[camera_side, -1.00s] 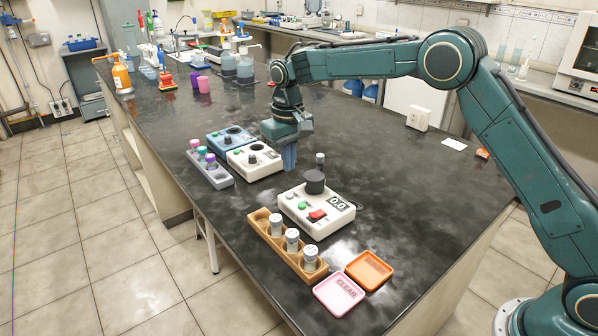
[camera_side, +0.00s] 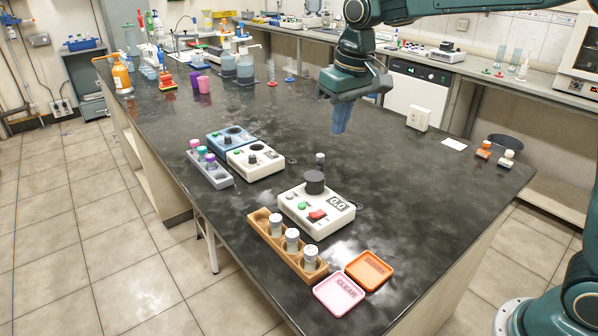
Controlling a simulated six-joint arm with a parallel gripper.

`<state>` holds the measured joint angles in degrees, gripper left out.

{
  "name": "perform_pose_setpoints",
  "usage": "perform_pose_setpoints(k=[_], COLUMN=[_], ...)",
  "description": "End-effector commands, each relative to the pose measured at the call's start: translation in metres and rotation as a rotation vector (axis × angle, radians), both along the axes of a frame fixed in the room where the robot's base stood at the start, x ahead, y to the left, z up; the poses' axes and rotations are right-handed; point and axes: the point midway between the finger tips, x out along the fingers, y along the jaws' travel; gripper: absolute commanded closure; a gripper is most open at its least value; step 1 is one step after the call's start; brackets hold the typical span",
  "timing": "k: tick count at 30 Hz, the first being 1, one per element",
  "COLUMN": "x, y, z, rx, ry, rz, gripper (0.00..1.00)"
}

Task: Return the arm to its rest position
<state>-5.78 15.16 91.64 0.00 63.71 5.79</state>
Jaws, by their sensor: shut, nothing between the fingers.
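My gripper (camera_side: 340,118) hangs from my teal arm above the far middle of the dark bench (camera_side: 420,190). Its blue-grey fingers point down, are shut and hold nothing. It is clear of the devices on the bench and behind them in the picture. The upper part of my arm runs out of the top of the picture.
A white device with a 0.0 display (camera_side: 318,210) stands in front, beside a wooden rack (camera_side: 268,238) of vials. A pink tray (camera_side: 340,294) and an orange tray (camera_side: 369,271) lie near the front edge. Two small stamp-like items (camera_side: 507,158) stand at right. The bench's middle right is clear.

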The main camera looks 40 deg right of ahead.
Motion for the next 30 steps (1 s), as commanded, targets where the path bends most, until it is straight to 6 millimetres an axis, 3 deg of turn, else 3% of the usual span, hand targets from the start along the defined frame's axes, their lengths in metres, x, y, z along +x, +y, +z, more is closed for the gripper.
perform_pose_setpoints(k=[6,15,23,30], x=[-0.048,-0.114,-0.172,-0.223], y=[-0.012,-0.026,-0.035,-0.041], z=[0.025,0.042,0.042,0.030], rx=[0.002,0.001,-0.001,-0.007], ry=[-0.056,-0.130,-0.192,-0.250], rz=[-0.001,-0.002,-0.002,-0.003], gripper=[1.00,1.00,1.00,1.00])
